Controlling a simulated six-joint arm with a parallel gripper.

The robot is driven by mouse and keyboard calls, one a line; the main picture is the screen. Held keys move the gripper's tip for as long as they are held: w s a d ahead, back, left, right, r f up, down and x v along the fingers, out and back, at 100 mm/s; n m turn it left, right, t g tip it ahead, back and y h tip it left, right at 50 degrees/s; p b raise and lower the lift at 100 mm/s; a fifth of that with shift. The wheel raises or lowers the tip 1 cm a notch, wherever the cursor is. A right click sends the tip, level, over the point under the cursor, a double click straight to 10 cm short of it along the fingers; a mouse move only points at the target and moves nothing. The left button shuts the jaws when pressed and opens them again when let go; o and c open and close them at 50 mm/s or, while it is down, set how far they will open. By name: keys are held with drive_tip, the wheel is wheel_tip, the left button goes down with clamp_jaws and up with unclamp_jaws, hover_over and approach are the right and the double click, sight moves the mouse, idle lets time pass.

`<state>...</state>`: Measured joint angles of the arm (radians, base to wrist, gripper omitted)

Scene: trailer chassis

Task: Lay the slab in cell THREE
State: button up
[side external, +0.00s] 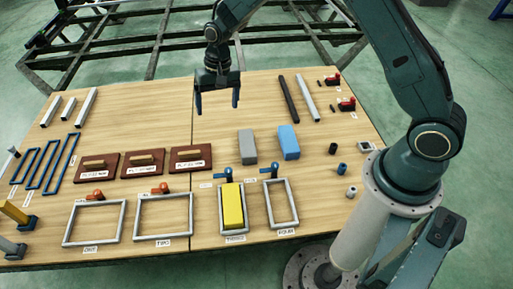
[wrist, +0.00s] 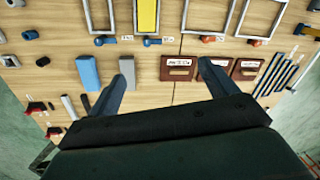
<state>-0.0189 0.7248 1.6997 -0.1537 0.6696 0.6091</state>
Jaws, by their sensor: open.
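A yellow slab (side external: 233,206) lies inside the grey rectangular frame of cell THREE (side external: 246,212). It also shows at the top of the wrist view (wrist: 148,15). It seems to lie flat within the frame, with its long side along the frame's. My gripper (side external: 217,108) is open and empty, its blue fingers pointing down above the rear middle of the table, well behind the slab and apart from it. In the wrist view my gripper (wrist: 162,72) has both fingers spread with nothing between them.
A grey block (side external: 247,146) and a blue block (side external: 288,142) stand behind cells THREE and FOUR. Three labelled brown plates with handles (side external: 190,158) lie left of them. Cells ONE (side external: 66,222), TWO (side external: 136,219) and FOUR (side external: 268,208) are empty. Dark and grey bars lie back right.

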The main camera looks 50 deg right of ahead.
drive_tip(key=s+d+r+n+t, duration=0.1)
drive_tip(key=s+r, duration=0.5)
drive_tip(key=r, duration=0.4)
drive_tip(key=s+d+r+n+t, duration=0.1)
drive_tip(key=s+r+n+t, duration=0.1)
drive_tip(key=s+r, duration=0.65)
drive_tip(key=s+d+r+n+t, duration=0.1)
drive_tip(key=s+r, duration=0.2)
drive_tip(key=s, duration=0.6)
drive_tip(key=s+d+r+n+t+h, duration=0.1)
drive_tip(key=s+r, duration=0.2)
drive_tip(key=s, duration=0.5)
drive_tip(key=shift+s+d+n, duration=0.15)
drive_tip(key=shift+s+n, duration=0.15)
drive_tip(key=shift+s, duration=0.05)
